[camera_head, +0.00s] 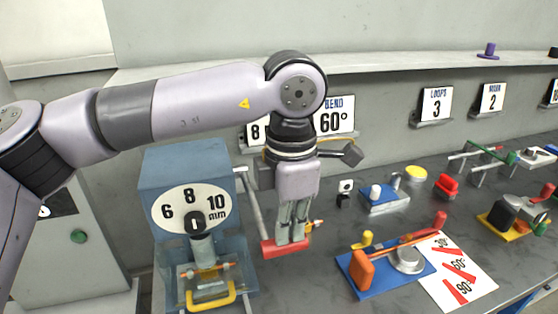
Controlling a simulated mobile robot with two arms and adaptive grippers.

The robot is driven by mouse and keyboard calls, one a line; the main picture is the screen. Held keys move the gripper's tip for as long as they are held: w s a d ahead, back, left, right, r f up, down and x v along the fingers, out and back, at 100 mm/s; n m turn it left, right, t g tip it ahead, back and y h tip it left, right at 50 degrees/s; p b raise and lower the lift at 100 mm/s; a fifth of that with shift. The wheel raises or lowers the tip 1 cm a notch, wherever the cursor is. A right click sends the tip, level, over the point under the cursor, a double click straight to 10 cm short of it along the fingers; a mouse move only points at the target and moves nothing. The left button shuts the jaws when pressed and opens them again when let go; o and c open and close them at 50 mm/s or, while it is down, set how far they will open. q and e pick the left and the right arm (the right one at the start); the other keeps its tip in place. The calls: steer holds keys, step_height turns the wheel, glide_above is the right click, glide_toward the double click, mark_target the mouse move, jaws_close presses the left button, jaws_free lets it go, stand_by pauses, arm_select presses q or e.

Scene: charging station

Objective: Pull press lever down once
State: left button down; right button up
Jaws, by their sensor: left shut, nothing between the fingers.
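The press is a blue box (180,165) at the lower left, with a white dial marked 6, 8, 10 mm (172,210) on its front. Its lever is a grey bar (251,205) on the box's right side, slanting down to a red handle (272,249). My left gripper (290,240) points down with its fingers shut and empty. Its fingertips overlap the red handle in the picture; I cannot tell whether they touch it. My right gripper is not in view.
Right of the lever is a blue bending jig (360,284) with an orange arm, beside a white angle sheet (462,288). Several fixtures stand farther right, including a red block (446,186). A yellow handle (212,299) is low on the press front. A wall with a ledge closes the back.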

arm_select(q)
steer(key=shift+w+f+b, duration=0.1)
steer(key=shift+f+b, duration=0.2)
steer(key=shift+f, duration=0.4)
steer(key=shift+w+a+f+b, duration=0.1)
steer(key=shift+f+b, duration=0.45)
steer(key=shift+f, duration=0.1)
steer(key=shift+w+a+f+b, duration=0.1)
steer(key=shift+f+b, duration=0.4)
steer(key=shift+f, duration=0.15)
steer(key=shift+d+r, duration=0.1)
